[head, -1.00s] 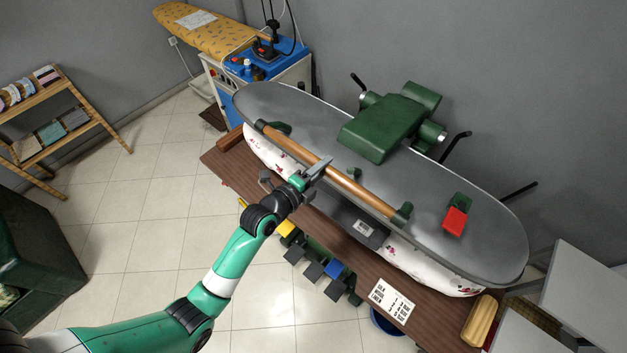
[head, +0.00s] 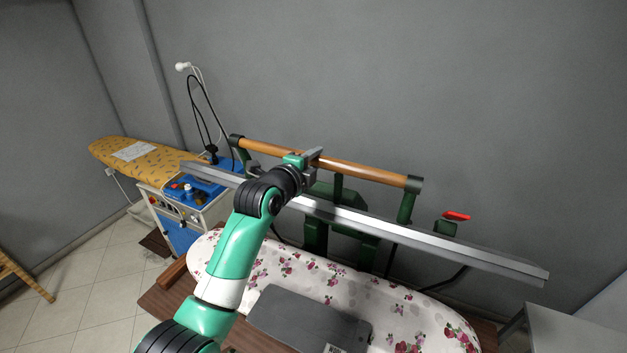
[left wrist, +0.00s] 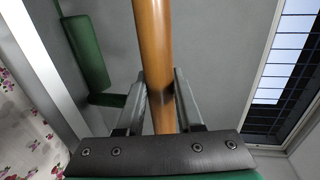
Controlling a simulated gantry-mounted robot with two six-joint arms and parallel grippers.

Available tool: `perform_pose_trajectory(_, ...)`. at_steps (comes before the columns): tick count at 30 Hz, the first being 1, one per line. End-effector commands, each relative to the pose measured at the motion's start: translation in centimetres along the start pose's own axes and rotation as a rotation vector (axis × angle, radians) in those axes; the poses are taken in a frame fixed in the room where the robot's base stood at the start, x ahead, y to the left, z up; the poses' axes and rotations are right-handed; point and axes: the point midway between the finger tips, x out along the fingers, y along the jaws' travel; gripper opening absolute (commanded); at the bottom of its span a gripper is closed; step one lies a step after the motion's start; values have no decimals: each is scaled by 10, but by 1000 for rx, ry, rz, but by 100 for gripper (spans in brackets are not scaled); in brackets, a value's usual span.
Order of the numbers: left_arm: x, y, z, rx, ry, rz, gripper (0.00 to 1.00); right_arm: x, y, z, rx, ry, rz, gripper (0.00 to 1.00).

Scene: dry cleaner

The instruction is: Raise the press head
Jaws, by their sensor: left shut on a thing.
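The press head (head: 430,243) stands raised at a steep angle, its long grey edge facing me in the head view. Its wooden handle bar (head: 365,172) runs along it on green brackets. My left gripper (head: 312,158) is shut on the handle bar. In the left wrist view the bar (left wrist: 153,50) passes between the two fingers (left wrist: 158,100). The flowered lower pad (head: 290,272) is uncovered below the head, with a clear gap between them. My right gripper is not in view.
A red lever (head: 457,216) stands on the head's right part. A grey flat plate (head: 308,320) lies in front of the pad. A blue and white machine (head: 190,205) and a yellow ironing board (head: 135,150) stand at left. A grey wall is behind.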

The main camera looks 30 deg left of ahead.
Motion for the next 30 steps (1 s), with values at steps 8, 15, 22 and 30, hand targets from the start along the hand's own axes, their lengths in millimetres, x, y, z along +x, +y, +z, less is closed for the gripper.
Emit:
perform_pose_trajectory(8, 2, -5, 2, -1, -2, 3, 0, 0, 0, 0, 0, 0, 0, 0)
perform_pose_trajectory(15, 2, -5, 2, -1, -2, 4, 0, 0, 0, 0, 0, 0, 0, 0)
perform_pose_trajectory(22, 2, -5, 2, -1, -2, 3, 65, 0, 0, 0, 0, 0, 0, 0)
perform_pose_trajectory(30, 2, -6, 0, 0, 0, 3, 65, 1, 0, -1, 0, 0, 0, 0)
